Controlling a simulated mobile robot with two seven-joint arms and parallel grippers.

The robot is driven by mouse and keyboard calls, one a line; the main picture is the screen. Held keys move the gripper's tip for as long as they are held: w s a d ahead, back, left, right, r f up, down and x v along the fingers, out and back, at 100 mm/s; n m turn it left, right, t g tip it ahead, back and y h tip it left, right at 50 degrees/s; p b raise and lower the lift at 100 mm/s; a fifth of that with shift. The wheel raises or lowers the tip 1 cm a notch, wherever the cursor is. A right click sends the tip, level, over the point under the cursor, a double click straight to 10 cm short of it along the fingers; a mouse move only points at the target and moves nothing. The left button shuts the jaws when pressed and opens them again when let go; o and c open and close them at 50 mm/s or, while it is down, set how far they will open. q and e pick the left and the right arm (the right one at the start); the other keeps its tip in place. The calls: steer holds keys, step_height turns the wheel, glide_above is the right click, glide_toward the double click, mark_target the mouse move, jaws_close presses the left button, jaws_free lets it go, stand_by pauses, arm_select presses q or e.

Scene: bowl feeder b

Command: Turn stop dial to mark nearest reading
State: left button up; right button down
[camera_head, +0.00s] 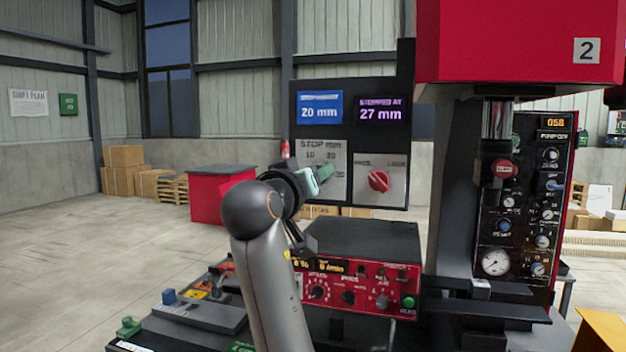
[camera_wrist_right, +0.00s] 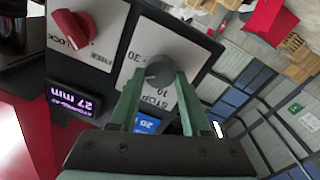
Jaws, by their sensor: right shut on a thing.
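The stop dial is a dark grey round knob (camera_wrist_right: 155,72) on a pale plate (camera_head: 334,188) marked "STOP mm" with 10, 20 and 30. My right gripper (camera_head: 322,174) reaches it from the front left; its green fingers lie on both sides of the knob in the right wrist view (camera_wrist_right: 158,80), shut on it. The arm and fingers hide most of the knob in the head view. A small pale mark shows on the knob, but its exact reading is unclear. A blue display (camera_head: 320,108) reads 20 mm; a purple display (camera_head: 381,109) reads "STOPPED AT 27 mm". My left gripper is not in view.
A red knob (camera_head: 378,181) sits on its own plate just right of the stop dial. Below is a red control box (camera_head: 350,284) with several knobs and a green button. A red press column and gauge panel (camera_head: 528,200) stand at right.

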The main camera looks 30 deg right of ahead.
steer(key=shift+f+m+g, duration=0.1)
steer(key=shift+m+g, duration=0.2)
steer(key=shift+m, duration=3.3)
steer(key=shift+s, duration=0.1)
steer(key=shift+c, duration=1.8)
jaws_free()
steer(key=shift+b, duration=0.3)
